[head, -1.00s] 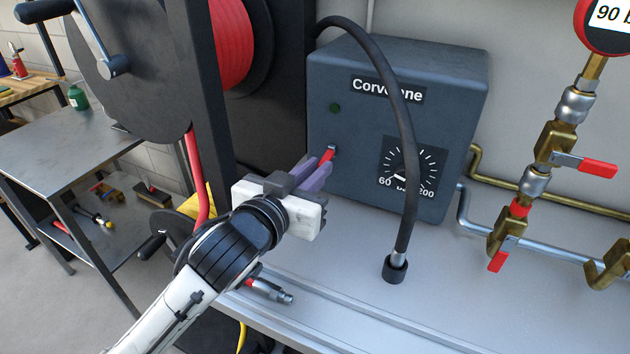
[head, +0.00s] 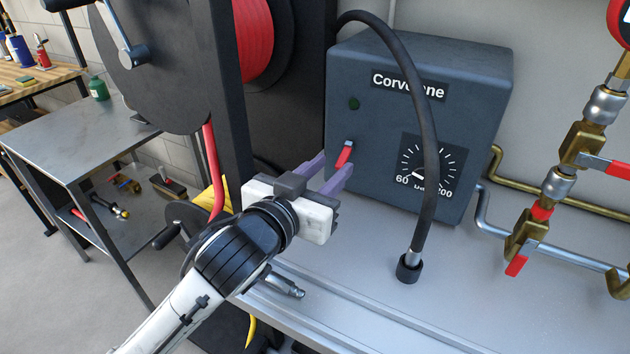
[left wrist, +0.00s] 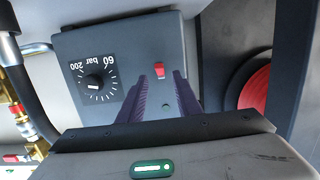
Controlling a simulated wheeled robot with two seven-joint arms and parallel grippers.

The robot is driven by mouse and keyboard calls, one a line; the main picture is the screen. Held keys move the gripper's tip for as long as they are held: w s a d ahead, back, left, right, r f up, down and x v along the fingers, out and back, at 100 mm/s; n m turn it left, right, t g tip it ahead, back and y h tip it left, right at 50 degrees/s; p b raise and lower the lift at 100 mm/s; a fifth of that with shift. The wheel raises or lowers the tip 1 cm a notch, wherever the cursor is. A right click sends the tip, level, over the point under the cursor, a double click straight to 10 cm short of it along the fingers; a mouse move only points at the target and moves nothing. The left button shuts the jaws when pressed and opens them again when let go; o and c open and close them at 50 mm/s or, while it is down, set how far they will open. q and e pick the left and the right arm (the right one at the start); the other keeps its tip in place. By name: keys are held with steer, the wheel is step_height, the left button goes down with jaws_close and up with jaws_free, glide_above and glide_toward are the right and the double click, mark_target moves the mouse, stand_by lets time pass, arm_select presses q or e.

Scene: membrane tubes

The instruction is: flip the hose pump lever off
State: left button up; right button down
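The hose pump is a dark blue-grey box (head: 400,95) labelled Corvenne, with a round bar dial (head: 427,168) and a dark green lamp (head: 354,103). Its small red lever (head: 344,156) is on the front face, pointing down and slightly left in the head view. The left wrist view also shows the lever (left wrist: 159,70), just beyond the fingertips. My left gripper (head: 337,162) is open, with its purple fingers apart on either side of the lever's line. In the left wrist view the gripper (left wrist: 166,76) holds nothing. Contact with the lever cannot be told. My right gripper is not in view.
A black hose (head: 428,130) arches in front of the box to the bench (head: 370,290). A red hose reel (head: 255,42) stands left. Brass pipes with red-handled valves (head: 603,163) are at the right. A metal fitting (head: 284,284) lies near the bench's front edge.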

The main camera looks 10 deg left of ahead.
arm_select(q)
steer(key=v, duration=0.9)
